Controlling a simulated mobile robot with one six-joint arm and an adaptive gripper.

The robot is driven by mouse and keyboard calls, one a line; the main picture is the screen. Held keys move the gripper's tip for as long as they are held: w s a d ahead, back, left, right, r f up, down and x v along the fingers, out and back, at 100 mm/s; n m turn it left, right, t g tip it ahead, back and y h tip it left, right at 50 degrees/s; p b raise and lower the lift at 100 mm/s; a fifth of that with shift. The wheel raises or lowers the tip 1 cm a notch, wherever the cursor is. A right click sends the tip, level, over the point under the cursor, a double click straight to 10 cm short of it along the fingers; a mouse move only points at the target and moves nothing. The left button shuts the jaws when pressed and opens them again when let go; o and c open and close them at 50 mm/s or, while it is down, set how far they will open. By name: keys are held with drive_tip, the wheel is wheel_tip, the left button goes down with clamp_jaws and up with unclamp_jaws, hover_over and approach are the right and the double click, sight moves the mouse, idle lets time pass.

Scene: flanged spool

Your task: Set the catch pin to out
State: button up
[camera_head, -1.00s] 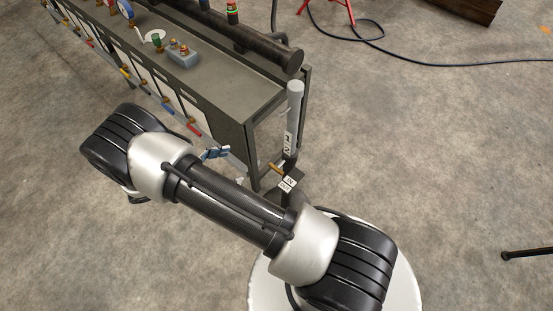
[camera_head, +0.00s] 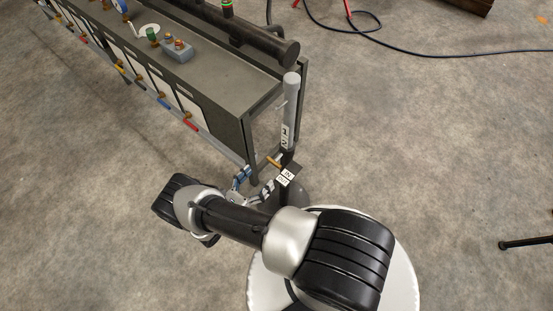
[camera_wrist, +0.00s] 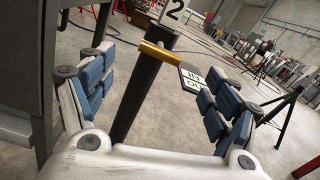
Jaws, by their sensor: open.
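The catch pin (camera_head: 274,162) is a short brass-coloured rod sticking out sideways from a dark upright post (camera_wrist: 139,92). In the wrist view the pin (camera_wrist: 160,53) lies across the post's top, ahead of my gripper and between its fingers. A small plate (camera_wrist: 192,79) with IN and OUT labels is beside the pin; it also shows in the head view (camera_head: 285,178). My gripper (camera_wrist: 163,85) is open, with blue pads on both sides and nothing between them touching. In the head view my gripper (camera_head: 253,185) is just below the pin, partly hidden by my arm.
A grey upright tube (camera_head: 290,110) marked 2 rises above the pin. A metal bench (camera_head: 215,70) with valves and a dark pipe stands at upper left, its leg close to my gripper. Open concrete floor (camera_head: 430,130) lies to the right.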

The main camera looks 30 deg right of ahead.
sight(278, 159)
drive_tip(key=b+x, duration=0.1)
drive_tip(key=x, duration=0.9)
drive_tip(key=shift+w+d, duration=0.1)
drive_tip(key=shift+d, duration=0.15)
drive_tip(key=shift+c, duration=0.5)
drive_tip(key=c, duration=1.5)
